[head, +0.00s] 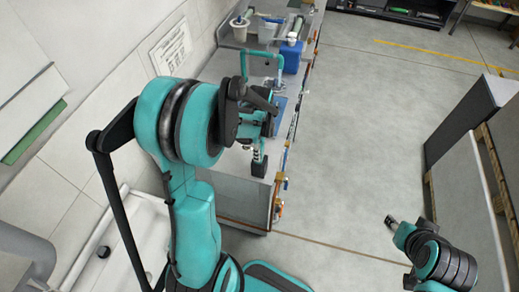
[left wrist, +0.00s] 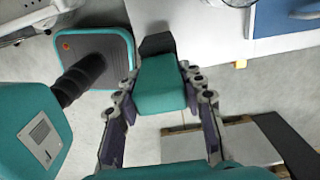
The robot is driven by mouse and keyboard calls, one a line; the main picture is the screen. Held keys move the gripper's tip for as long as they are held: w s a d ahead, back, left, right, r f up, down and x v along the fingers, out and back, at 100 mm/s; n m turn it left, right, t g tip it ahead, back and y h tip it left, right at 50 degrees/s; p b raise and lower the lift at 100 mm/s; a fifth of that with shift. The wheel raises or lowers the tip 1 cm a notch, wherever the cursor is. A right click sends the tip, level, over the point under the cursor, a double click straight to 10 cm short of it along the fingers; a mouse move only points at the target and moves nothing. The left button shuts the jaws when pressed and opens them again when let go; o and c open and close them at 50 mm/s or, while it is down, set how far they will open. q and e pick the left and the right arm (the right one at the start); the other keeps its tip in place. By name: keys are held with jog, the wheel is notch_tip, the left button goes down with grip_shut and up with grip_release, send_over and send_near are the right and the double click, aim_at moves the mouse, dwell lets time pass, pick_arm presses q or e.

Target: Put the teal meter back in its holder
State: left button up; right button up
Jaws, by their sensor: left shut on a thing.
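The teal meter (left wrist: 162,85), a teal block with a dark end, is between the fingers of my left gripper (left wrist: 160,115) in the left wrist view. The left gripper is shut on it. In the head view my left gripper (head: 258,150) is over the near end of the bench, and the meter's dark end (head: 259,167) shows below it. My left arm hides part of the bench. A teal arch-shaped frame (head: 263,53) stands farther back on the bench; I cannot tell if it is the holder. My right gripper (head: 391,221) is over the floor, far from the bench.
The bench (head: 237,188) runs along the left wall. A blue container (head: 291,58) and a white cup (head: 240,28) stand toward its far end. A blue mat (head: 279,106) lies nearer. Grey panels (head: 471,125) stand at right; the floor between is clear.

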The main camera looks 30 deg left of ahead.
pick_arm(q)
jog(key=o, duration=1.2)
